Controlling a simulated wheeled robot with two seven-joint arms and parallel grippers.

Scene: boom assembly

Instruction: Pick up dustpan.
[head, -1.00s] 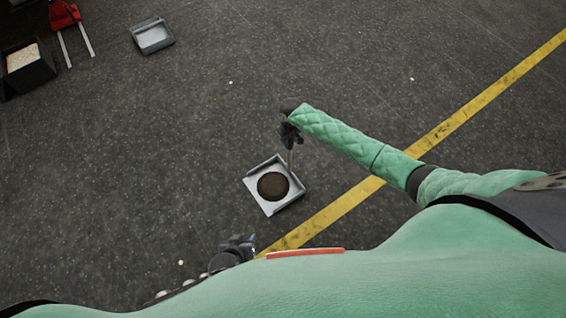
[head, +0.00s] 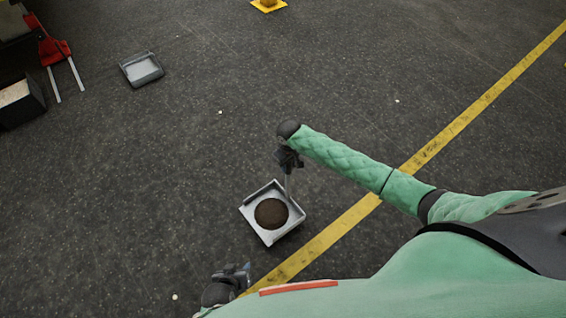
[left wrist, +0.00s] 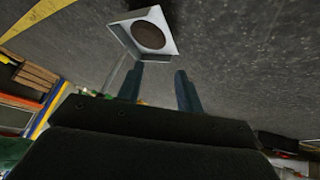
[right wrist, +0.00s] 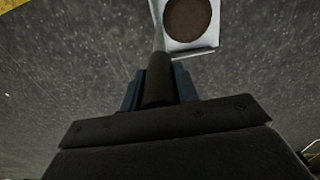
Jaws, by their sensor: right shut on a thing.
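The dustpan (head: 257,197) is a square light-grey metal pan with a raised rim, below the middle of the head view. A round dark brown pile (head: 271,213) lies in it. My right gripper (head: 289,166) is shut on its upright handle, at the pan's far side. In the right wrist view the dark handle (right wrist: 158,82) sits between the fingers and the pan (right wrist: 203,42) is beyond them. My left gripper (head: 243,271) is empty and apart from the pan; its fingers stand open in the left wrist view (left wrist: 160,86). I cannot tell whether the pan touches the floor.
A second grey tray-like pan (head: 143,69) lies on the floor at the far left. A yellow base (head: 269,5) is at the top. A yellow line (head: 440,142) crosses the floor, which is otherwise mostly clear.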

